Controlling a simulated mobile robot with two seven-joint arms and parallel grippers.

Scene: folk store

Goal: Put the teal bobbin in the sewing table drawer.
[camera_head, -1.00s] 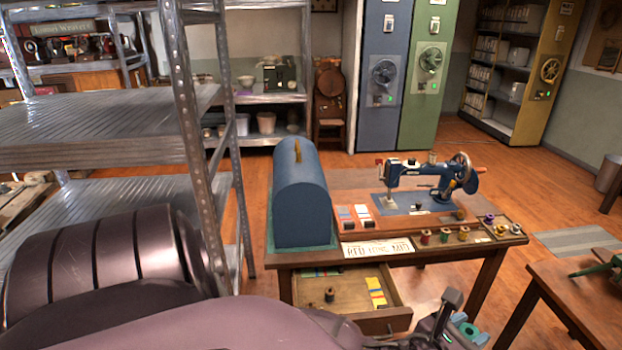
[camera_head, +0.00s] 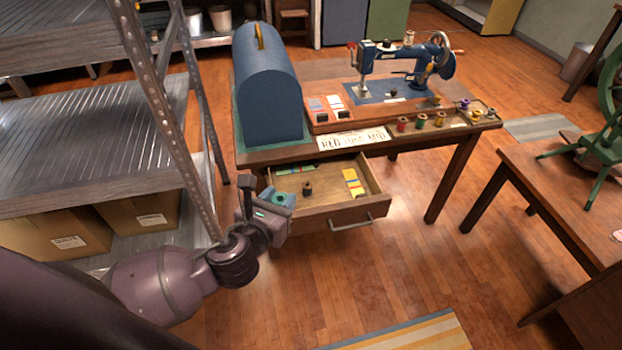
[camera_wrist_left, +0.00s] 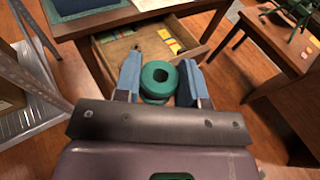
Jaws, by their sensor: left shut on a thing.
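The teal bobbin (camera_head: 280,198) is held between the blue finger pads of my left gripper (camera_head: 279,200). In the left wrist view the bobbin (camera_wrist_left: 160,92) sits between the two pads of the gripper (camera_wrist_left: 158,82), its round hole facing the camera. The sewing table (camera_head: 436,208) has its drawer (camera_head: 325,186) pulled open. In the head view the bobbin overlaps the drawer's front left corner. In the left wrist view the drawer (camera_wrist_left: 117,50) lies just beyond it. I cannot tell whether the bobbin is over the drawer. My right gripper is out of view.
The drawer holds a dark spool (camera_head: 307,188) and yellow cards (camera_head: 352,181), with bare wood between. A blue domed cover (camera_head: 268,85) and sewing machine (camera_head: 400,65) stand on the table.

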